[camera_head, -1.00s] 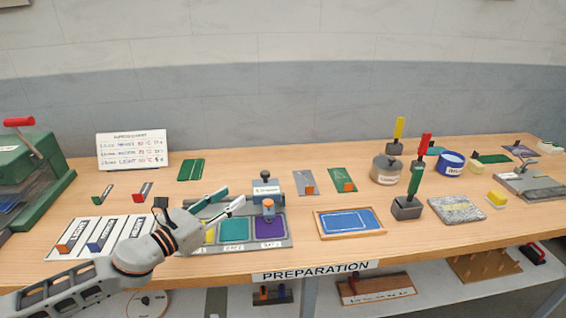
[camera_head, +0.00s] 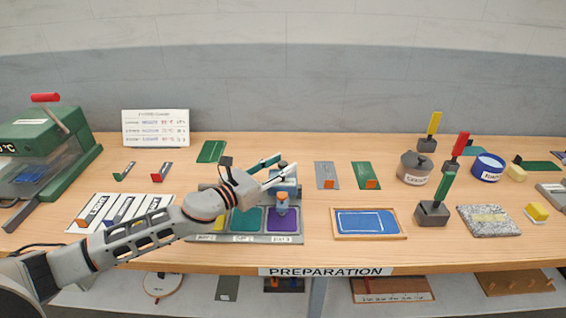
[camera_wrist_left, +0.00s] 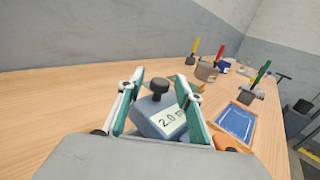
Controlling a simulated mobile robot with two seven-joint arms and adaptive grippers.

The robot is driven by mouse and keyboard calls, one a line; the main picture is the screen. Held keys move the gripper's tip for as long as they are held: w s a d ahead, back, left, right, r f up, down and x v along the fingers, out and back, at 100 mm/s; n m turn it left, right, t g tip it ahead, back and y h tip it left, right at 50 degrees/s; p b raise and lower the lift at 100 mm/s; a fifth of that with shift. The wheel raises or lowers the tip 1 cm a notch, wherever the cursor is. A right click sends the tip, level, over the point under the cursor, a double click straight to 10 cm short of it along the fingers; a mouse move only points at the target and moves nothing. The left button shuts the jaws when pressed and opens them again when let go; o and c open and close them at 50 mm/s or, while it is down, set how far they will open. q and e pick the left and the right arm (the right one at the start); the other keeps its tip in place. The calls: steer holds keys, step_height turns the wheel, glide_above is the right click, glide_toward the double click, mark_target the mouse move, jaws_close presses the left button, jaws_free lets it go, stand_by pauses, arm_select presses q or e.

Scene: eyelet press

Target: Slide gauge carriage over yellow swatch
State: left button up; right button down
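The gauge carriage (camera_head: 286,187) is a blue-grey block with a dark knob and an orange-tipped part at its front. It stands at the right end of the gauge board (camera_head: 260,239), by the purple swatch (camera_head: 284,223). A teal swatch (camera_head: 246,222) lies left of that. My right gripper is not seen.
A framed blue panel (camera_head: 367,223) lies right of the board. Handled stamps (camera_head: 432,212) and a round grey pot (camera_head: 414,167) stand farther right. A green press (camera_head: 45,150) is at the far left. A striped white card (camera_head: 120,212) lies under my left arm.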

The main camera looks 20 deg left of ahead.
arm_select(q)
steer(key=shift+w+d, duration=0.25)
steer(key=shift+w, duration=0.15)
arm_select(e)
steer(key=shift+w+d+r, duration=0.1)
